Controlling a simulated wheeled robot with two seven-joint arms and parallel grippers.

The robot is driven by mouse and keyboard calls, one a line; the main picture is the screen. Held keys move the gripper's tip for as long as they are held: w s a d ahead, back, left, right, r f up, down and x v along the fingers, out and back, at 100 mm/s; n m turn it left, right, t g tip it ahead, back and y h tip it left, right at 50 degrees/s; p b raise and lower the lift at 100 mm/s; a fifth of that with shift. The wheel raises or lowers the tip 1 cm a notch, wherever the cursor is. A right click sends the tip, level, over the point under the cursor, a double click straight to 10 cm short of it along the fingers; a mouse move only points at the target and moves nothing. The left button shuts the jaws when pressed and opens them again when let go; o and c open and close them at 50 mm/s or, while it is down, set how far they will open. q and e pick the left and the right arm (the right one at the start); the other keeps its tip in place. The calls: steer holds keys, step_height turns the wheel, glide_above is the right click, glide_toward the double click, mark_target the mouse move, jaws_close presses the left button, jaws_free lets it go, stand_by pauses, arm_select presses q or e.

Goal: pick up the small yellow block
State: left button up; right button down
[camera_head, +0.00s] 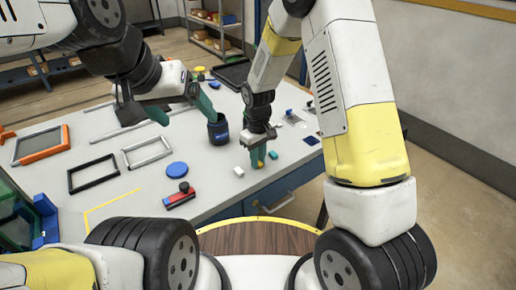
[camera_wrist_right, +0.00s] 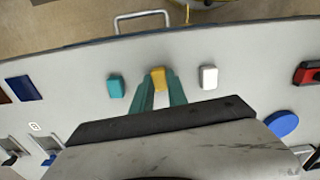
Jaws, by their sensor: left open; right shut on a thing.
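The small yellow block (camera_wrist_right: 158,76) is between the green fingertips of my right gripper (camera_wrist_right: 160,92) in the right wrist view. In the head view the yellow block (camera_head: 260,165) shows just under the tips of my right gripper (camera_head: 258,156), low at the table's near right part. I cannot tell whether the block still touches the table. My right gripper is shut on it. My left gripper (camera_head: 186,106) is open and empty, above the table to the left of the dark blue cup.
A teal block (camera_wrist_right: 115,87) and a white block (camera_wrist_right: 208,77) stand on either side of the yellow block. The dark blue cup (camera_head: 218,131), a blue disc (camera_head: 177,169), a red-and-black piece (camera_head: 180,196) and empty frames (camera_head: 93,173) lie on the table (camera_head: 140,194).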

steer(key=shift+r, duration=0.15)
steer(key=shift+r, duration=0.65)
step_height(320, 180, up, 2)
steer(key=shift+r, duration=0.15)
steer(key=s+d+r, duration=0.1)
steer(key=s+d, duration=0.3)
steer(key=s, duration=1.1)
steer(key=shift+s+d, duration=0.2)
steer(key=shift+s, duration=0.05)
